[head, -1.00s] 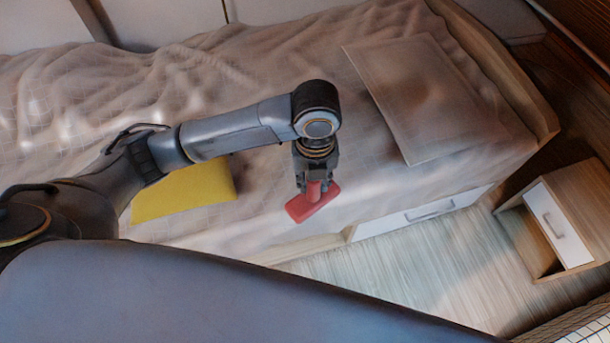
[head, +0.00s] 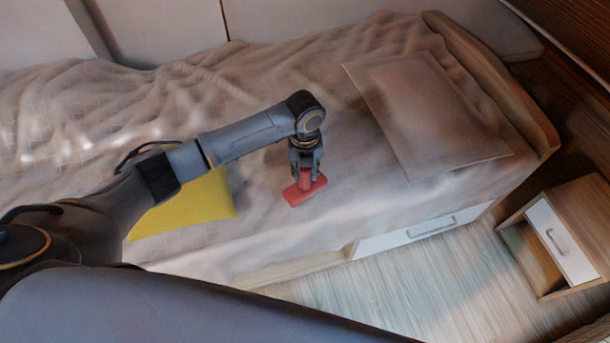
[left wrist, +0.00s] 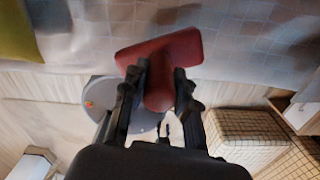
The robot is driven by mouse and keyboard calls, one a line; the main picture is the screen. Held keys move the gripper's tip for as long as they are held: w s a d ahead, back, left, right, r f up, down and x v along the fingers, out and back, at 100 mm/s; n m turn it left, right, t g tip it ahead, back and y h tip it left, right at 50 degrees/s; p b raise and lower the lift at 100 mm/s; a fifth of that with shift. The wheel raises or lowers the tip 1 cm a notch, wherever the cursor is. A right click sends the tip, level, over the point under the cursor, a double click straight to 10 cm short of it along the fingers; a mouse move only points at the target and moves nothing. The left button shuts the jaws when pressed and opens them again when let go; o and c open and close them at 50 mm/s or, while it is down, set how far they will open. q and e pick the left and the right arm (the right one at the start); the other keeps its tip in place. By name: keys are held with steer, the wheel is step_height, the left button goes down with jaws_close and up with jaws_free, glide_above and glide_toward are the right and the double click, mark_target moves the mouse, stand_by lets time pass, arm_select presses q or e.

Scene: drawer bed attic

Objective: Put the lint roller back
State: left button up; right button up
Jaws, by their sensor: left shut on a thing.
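The red lint roller (head: 305,191) is held in my left gripper (head: 305,172), over the front part of the bed in the head view. In the left wrist view, the fingers of my left gripper (left wrist: 160,85) are shut around the roller's rounded handle, and the wide red head of the lint roller (left wrist: 165,53) sits beyond the fingertips. I cannot tell whether the roller touches the bedcover. My right gripper is not in view.
The bed (head: 270,225) has a rumpled cover, a yellow cushion (head: 190,208) and a flat pillow (head: 430,115). A drawer (head: 410,234) in the bed's side is shut. A small nightstand (head: 565,240) stands at the right, with clear floor (head: 420,285) before it.

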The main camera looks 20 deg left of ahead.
arm_select(q)
steer(key=shift+f, duration=0.95)
steer(key=o, duration=1)
steer(key=shift+s+f, duration=0.1)
steer(key=shift+f, duration=0.05)
step_height(320, 180, up, 12)
steer(key=shift+r+p, duration=0.2)
steer(key=shift+p, duration=0.15)
